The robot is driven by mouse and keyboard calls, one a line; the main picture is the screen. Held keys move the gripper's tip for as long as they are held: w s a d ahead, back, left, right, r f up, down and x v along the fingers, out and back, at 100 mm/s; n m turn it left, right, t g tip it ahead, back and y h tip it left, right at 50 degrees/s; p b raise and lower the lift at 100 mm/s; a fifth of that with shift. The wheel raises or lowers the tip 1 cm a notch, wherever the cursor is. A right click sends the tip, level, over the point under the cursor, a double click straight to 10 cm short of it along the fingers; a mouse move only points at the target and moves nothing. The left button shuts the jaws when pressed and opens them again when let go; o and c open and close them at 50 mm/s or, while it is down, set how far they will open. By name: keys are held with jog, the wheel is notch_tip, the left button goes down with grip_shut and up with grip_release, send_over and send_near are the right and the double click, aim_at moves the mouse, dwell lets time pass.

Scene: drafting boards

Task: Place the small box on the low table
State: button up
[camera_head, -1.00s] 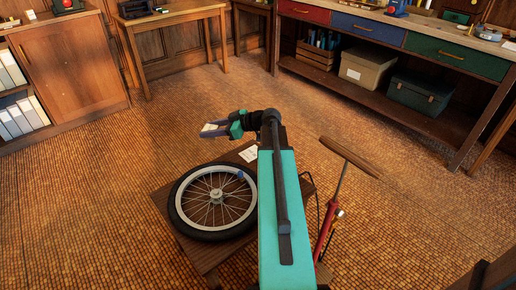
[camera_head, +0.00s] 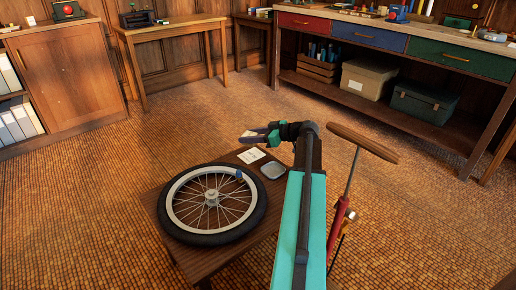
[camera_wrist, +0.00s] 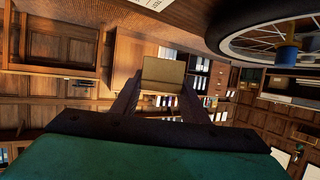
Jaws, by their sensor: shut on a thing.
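My gripper (camera_head: 258,136) is above the far edge of the low table (camera_head: 205,262). In the wrist view its two dark fingers are shut on the small box (camera_wrist: 162,75), a plain tan-brown block held between the fingertips. In the head view the box is tiny and mostly hidden by the fingers. The low table is dark wood. It carries a spoked wheel (camera_head: 212,203) lying flat, a white paper (camera_head: 251,155) and a small grey dish (camera_head: 272,170). My arm hides the table's right part.
A red pump (camera_head: 338,222) with a wooden handle stands right of my arm, close to the table. The wheel fills most of the table's left part. A workbench (camera_head: 420,32) with drawers, a cabinet (camera_head: 70,70) and a side table (camera_head: 170,27) stand behind. The floor between is clear.

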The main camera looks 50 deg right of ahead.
aim_at(259, 161)
jog(key=shift+s+d+f+h+b, duration=0.15)
jog(key=shift+s+d+f+b, duration=0.2)
jog(key=shift+d+f, duration=0.2)
jog(key=shift+s+d+f+h+b, duration=0.2)
jog(key=shift+d+f+b, duration=0.2)
jog(key=shift+d, duration=0.2)
jog(key=shift+s+d+f+m, duration=0.15)
jog(key=shift+s+d+m, duration=0.15)
jog(key=shift+d, duration=0.25)
jog(key=shift+f+b, duration=0.15)
jog(key=shift+b, duration=0.15)
jog(key=shift+f+b, duration=1.05)
jog(key=shift+f, duration=2.2)
jog(key=shift+f+b, duration=0.4)
jog(key=shift+f, duration=0.1)
jog(key=o, duration=1.2)
jog(key=shift+o, duration=0.2)
jog(key=shift+s+r, duration=0.1)
jog(key=shift+p+v, duration=1.35)
jog(key=shift+v, duration=2.3)
